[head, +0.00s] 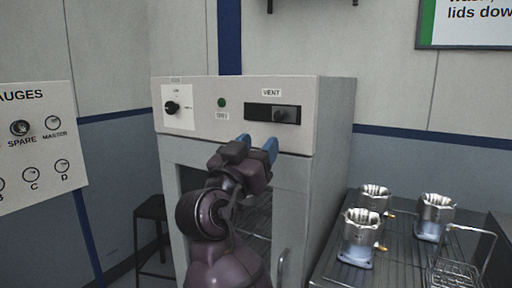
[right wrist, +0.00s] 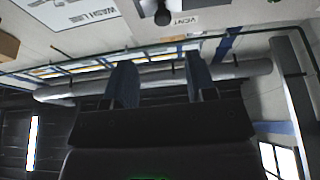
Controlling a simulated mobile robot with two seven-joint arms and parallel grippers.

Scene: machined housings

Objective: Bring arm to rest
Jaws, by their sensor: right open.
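My right arm rises from the bottom of the head view in front of a grey cabinet (head: 335,130). Its right gripper (head: 258,146) is raised just below the cabinet's control panel, with blue fingertips apart and nothing between them. In the right wrist view the two blue fingers (right wrist: 160,85) also stand apart and empty. The vent slider (head: 284,115) is on the panel above the gripper; a dark knob (right wrist: 162,17) near the VENT label shows at the top of the right wrist view. I cannot tell whether the fingers touch the panel. My left gripper is not in view.
Several machined metal housings (head: 361,238) stand on a rack table (head: 335,271) at the right, near a wire basket (head: 455,274). A dark stool (head: 151,212) stands left of the cabinet. A gauge board (head: 40,148) is on the left. A dial (head: 172,107) is on the panel.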

